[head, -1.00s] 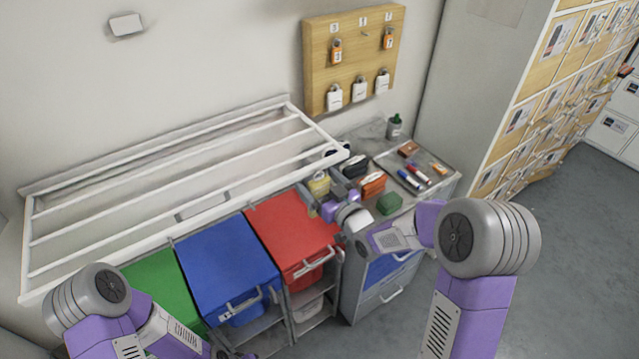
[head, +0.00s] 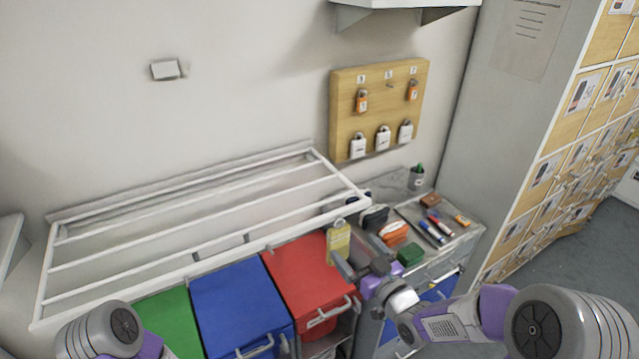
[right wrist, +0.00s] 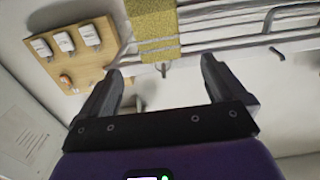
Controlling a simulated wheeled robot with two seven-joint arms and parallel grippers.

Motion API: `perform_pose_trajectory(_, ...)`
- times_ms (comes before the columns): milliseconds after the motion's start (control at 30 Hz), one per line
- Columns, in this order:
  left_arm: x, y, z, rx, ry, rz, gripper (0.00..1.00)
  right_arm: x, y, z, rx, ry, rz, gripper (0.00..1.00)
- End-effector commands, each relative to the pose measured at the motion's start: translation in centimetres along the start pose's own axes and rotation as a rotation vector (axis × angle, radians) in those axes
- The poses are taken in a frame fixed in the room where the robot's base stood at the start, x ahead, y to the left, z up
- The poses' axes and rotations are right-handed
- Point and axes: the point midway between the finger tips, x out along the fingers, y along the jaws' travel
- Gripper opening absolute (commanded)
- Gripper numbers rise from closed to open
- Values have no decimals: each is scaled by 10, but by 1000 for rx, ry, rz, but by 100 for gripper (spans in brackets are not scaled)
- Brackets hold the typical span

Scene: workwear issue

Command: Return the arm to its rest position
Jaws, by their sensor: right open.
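My right gripper (head: 358,258) is open and empty, in front of the red bin and the side cabinet. A yellow banded item (head: 338,243) hangs by a hook at the right end of the white rail rack, just beyond the fingers. In the right wrist view the open fingers (right wrist: 155,80) point towards this yellow item (right wrist: 153,25), with a visible gap and nothing between them. My left arm shows only as a link at the bottom left of the head view; its gripper is out of the picture.
The white rack (head: 200,235) stands above green, blue (head: 238,308) and red (head: 305,275) lidded bins. The cabinet top at right holds pouches, a green box (head: 410,254) and a tray (head: 440,222) of markers. A padlock board (head: 345,115) hangs behind; lockers (head: 560,150) stand at right.

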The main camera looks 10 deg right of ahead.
Motion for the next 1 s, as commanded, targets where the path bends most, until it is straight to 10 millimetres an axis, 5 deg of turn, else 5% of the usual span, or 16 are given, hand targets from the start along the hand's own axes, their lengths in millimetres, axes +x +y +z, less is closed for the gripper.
perform_pose_trajectory(167,1,0,0,0,0,0,43,2,-2,42,54,-116,18,98)
perform_pose_trajectory(367,3,-1,0,0,0,0,43,-18,-22,177,242,-513,81,98)
perform_pose_trajectory(500,4,-2,0,0,0,0,43,-63,-55,270,401,-833,121,98)
perform_pose_trajectory(600,5,-2,0,0,0,0,43,-104,-86,320,513,-1047,142,98)
perform_pose_trajectory(800,6,-2,0,0,0,0,43,-170,-138,369,677,-1350,163,98)
perform_pose_trajectory(1000,6,-2,0,0,0,0,43,-192,-155,378,730,-1444,167,98)
